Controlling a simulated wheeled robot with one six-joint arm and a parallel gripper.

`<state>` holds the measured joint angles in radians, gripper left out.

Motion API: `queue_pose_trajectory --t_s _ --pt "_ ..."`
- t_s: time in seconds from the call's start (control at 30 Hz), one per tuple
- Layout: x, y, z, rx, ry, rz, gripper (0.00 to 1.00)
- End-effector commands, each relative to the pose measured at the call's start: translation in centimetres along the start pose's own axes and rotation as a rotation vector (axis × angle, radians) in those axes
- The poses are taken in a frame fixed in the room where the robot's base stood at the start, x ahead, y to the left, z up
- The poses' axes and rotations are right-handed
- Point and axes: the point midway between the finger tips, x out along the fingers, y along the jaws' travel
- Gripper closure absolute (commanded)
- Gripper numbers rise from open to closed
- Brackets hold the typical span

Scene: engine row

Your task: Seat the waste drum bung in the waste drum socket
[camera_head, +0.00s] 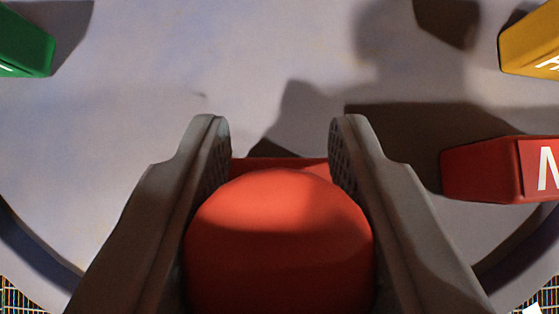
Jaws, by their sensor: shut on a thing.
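My gripper (280,135) points away from the camera over a pale grey round surface. Its two fingers are shut on a red piece with a domed, rounded near end (280,240), which I take to be the waste drum bung. A flatter red edge of it shows between the fingertips. Its far end is hidden, so I cannot tell whether it touches the surface. A dark brown angular patch (447,22) lies at the top right. It may be the waste drum socket, but I cannot tell whether it is an opening or a shadow.
A red block with a white letter (500,169) stands at the right. A yellow lettered block (535,42) is at the top right and a green block (24,42) at the top left. The round surface (190,60) is bare at upper left. Dark rim sections show at both lower sides.

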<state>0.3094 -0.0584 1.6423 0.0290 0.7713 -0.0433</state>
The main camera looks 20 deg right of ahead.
Motion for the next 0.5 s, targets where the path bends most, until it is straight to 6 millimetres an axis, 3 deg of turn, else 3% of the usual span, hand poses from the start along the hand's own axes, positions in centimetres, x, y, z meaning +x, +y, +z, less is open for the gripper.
queue_pose_trajectory --t_s 0.13,0.17,0.3,0.5 --pt "-0.02 0.00 -0.01 0.000 0.000 0.000 0.93" --pt "-0.02 0.00 -0.01 0.000 0.000 0.000 0.67" --pt "-0.01 0.00 -0.01 0.000 0.000 0.000 0.44" --pt "0.00 0.00 0.00 0.000 0.000 0.000 0.44"
